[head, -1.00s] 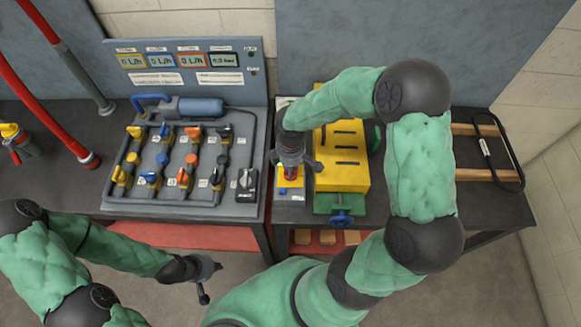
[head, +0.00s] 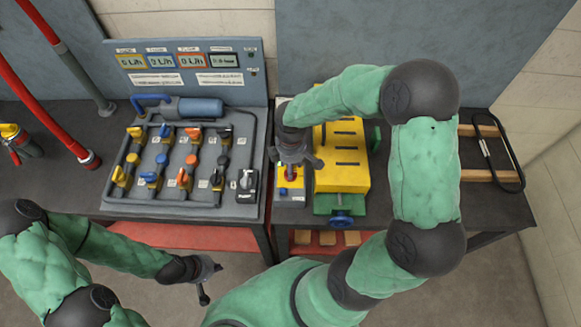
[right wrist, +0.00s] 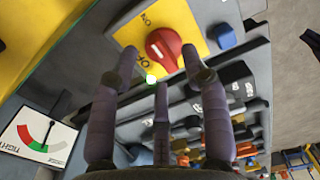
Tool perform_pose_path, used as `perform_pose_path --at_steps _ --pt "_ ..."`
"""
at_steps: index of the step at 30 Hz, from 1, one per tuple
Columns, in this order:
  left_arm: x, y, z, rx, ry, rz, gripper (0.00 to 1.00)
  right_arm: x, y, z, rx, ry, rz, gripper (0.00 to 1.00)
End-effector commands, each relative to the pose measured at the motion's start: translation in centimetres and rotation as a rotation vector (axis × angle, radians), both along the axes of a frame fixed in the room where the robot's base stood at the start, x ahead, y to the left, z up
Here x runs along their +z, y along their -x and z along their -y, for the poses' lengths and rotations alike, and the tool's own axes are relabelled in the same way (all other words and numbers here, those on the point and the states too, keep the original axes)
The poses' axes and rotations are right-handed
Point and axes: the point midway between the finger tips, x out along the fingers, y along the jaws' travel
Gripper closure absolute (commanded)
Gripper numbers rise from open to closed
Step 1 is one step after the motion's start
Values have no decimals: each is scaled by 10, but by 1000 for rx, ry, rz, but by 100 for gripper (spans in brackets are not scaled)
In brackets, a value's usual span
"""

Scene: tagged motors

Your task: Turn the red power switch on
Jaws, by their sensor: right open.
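The red power switch (right wrist: 165,48) is a round red knob on a yellow plate (right wrist: 190,18) in the right wrist view. Letters for ON and OFF lie beside the knob; a pale mark shows on its edge, and I cannot tell its exact setting. In the head view the switch (head: 291,174) shows just below my right gripper (head: 296,161). In the right wrist view the right gripper's (right wrist: 161,62) fingers are spread open around the near side of the knob, with nothing held; contact is unclear. My left gripper (head: 210,284) is low at the front, its fingers apart and empty.
The yellow slotted block (head: 343,155) with a green vise stands just right of the switch. The grey valve panel (head: 185,190) with several handles is on its left. A wire-handled frame (head: 495,150) lies far right.

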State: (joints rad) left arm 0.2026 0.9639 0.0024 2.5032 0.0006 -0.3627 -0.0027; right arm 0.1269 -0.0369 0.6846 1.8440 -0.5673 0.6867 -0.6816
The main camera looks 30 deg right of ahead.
Motion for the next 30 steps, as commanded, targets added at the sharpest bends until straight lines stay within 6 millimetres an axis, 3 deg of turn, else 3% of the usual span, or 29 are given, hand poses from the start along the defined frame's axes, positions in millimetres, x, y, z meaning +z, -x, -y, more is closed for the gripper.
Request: perform_pose_path --at_steps 9,15,21,30 --pt "0 0 0 0 0 0 100 64 -1 0 0 0 5 54" --pt "0 0 0 0 0 0 100 92 -1 0 1 -1 3 54" --pt "0 0 0 0 0 0 100 102 0 0 1 0 1 54" --pt "0 0 0 0 0 0 100 102 0 0 0 -1 1 54"
